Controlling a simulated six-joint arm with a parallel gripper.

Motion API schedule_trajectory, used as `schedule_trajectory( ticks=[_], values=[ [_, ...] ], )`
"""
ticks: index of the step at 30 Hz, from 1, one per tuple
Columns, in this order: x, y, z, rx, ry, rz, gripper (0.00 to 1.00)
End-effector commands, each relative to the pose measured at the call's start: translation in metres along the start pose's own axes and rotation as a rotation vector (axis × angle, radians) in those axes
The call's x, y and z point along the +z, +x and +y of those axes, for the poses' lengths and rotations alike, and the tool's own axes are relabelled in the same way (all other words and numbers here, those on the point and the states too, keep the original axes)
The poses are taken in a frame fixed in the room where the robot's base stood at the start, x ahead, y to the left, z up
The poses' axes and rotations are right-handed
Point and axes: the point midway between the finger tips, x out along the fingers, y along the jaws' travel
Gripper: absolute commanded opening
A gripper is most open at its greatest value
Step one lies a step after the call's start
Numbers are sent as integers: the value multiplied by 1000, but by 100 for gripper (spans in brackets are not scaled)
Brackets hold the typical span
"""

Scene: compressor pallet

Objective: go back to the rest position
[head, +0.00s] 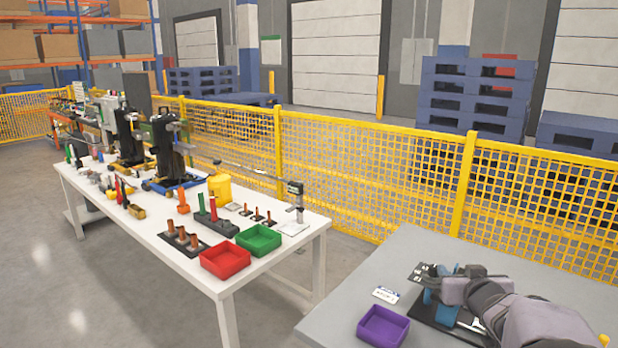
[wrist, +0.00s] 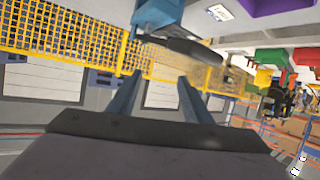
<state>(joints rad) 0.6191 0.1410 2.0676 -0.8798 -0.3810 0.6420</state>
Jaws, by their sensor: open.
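My gripper (wrist: 160,78) shows in the wrist view with its two grey fingers apart and nothing between them. The picture there is upside down, with the fingers pointing toward the yellow fence. In the head view my grey arm (head: 520,310) is folded low over the grey table at the lower right. The gripper's fingers cannot be made out clearly there. A blue part (wrist: 157,14) and a dark rounded piece (wrist: 190,48) show beyond the fingers in the wrist view, apart from them.
A purple bin (head: 383,326) and a white label card (head: 386,295) lie on the grey table (head: 340,310). A white bench (head: 150,240) to the left holds a red bin (head: 225,260), a green bin (head: 259,240) and several tools. A yellow mesh fence (head: 375,175) runs behind.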

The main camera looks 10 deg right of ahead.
Motion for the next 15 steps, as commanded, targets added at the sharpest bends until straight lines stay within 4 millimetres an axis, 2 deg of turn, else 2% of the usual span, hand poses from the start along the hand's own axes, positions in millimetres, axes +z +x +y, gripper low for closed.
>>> schedule_trajectory(
  ticks=[1, 5, 9, 15],
  values=[
    [-8, -13, -25, 0, 14, -21, 46],
    [1, -39, -66, 5, 58, -101, 46],
    [18, -70, -108, -15, 96, -195, 46],
    [107, -84, -130, -20, 51, -418, 46]
  ],
)
